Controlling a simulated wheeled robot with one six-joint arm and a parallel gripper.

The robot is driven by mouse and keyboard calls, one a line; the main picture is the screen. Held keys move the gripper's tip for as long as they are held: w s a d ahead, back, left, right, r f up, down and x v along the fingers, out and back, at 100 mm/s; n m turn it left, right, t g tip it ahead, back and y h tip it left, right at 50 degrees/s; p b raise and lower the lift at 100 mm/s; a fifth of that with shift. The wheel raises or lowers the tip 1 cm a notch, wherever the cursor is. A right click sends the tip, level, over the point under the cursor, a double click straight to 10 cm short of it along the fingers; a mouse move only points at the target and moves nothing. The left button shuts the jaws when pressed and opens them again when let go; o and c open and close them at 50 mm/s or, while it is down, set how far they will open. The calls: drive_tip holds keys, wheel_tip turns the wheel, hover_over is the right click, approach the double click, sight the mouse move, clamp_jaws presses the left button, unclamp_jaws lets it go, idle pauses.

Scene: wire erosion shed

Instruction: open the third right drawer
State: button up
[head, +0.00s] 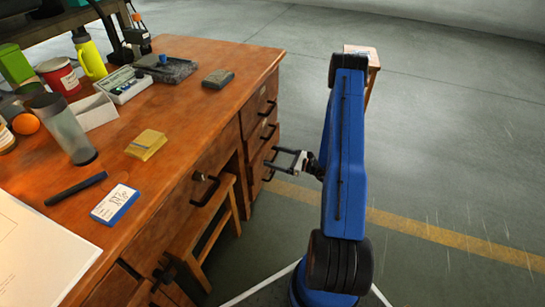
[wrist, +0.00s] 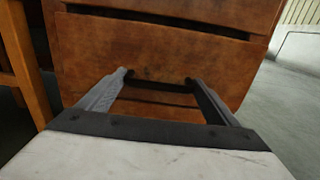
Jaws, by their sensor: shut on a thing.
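The wooden desk (head: 235,85) has a stack of right-hand drawers with dark bar handles. My gripper (head: 273,162) reaches in from the right at the third right drawer (head: 256,160), and its jaws are shut on that drawer's handle. In the wrist view, my gripper's two fingers (wrist: 158,78) point at a brown drawer front (wrist: 150,48). The handle between the fingertips is hardly visible there. A dark gap shows along the top of this front; I cannot tell how far the drawer stands out.
A wooden stool (head: 212,222) stands under the desk, left of the drawers. Another small stool (head: 364,62) stands behind my arm. The desktop holds a grey block (head: 218,79), a yellow box (head: 146,144) and a blue-white box (head: 115,204). The floor to the right is clear.

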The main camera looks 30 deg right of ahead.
drive_tip(key=v, duration=2.5)
drive_tip(key=shift+d, duration=0.45)
drive_tip(key=o, duration=1.2)
drive_tip(key=shift+o, duration=0.2)
drive_tip(key=shift+s+a, duration=0.1)
drive_tip(key=shift+a, duration=0.05)
drive_tip(key=v, duration=1.7)
drive_tip(key=shift+s, duration=0.2)
